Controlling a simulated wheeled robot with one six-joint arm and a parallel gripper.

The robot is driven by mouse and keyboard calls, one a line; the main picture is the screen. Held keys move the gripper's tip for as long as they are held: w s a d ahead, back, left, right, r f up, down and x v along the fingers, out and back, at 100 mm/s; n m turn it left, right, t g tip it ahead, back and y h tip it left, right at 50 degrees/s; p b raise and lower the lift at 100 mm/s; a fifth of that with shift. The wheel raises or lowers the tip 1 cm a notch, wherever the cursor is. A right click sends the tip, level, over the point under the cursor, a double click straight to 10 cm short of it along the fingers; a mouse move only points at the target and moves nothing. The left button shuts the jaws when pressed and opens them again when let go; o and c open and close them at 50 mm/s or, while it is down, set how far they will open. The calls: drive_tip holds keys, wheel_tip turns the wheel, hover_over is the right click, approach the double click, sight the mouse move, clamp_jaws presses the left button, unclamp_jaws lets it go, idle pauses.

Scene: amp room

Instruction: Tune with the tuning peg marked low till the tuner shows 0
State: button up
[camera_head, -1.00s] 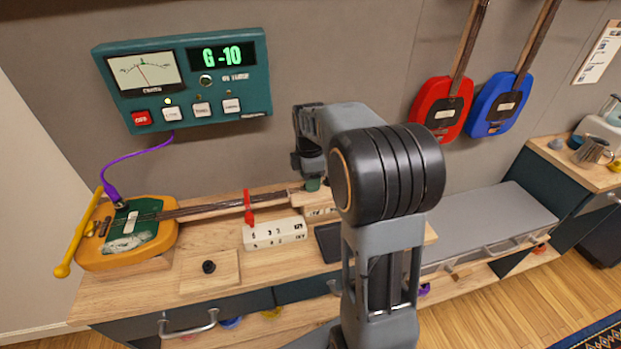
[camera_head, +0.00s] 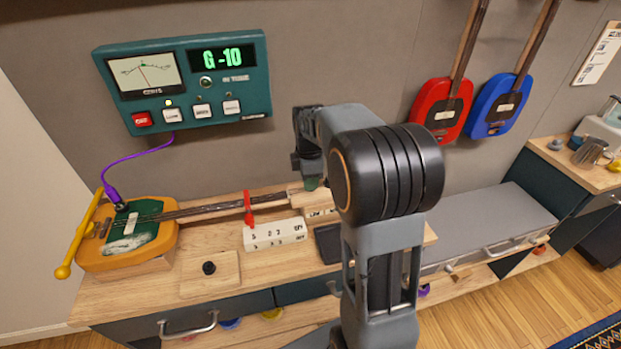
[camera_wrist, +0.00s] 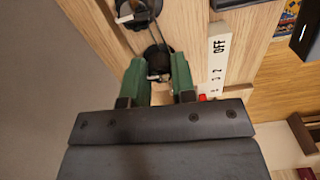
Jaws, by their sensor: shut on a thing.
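The teal tuner (camera_head: 185,80) on the wall reads "G -10" in green, and its dial needle leans a little left of upright. A yellow-orange string instrument (camera_head: 158,248) with a green plate lies on the bench, its neck running right to the headstock under my gripper. My gripper (camera_head: 313,186) points down at the headstock, partly hidden by my arm. In the wrist view its green fingers are shut on a tuning peg (camera_wrist: 157,70) with a dark round base. Another dark peg (camera_wrist: 136,12) stands beyond it. A "LOW" label shows by the headstock; the gripped peg's own marking is hidden.
A white numbered strip (camera_head: 275,234) ending in "OFF" lies before the neck, where a red clip (camera_head: 248,210) stands. A small block with a black knob (camera_head: 209,268) sits at the bench front. Red (camera_head: 440,105) and blue (camera_head: 500,105) instruments hang at right.

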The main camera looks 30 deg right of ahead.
drive_tip(key=shift+m, duration=1.2)
drive_tip(key=o, duration=0.9)
drive_tip(key=shift+r, duration=0.15)
wheel_tip(320, 180, up, 14)
drive_tip(key=shift+f+p, duration=0.2)
drive_tip(key=shift+p, duration=0.55)
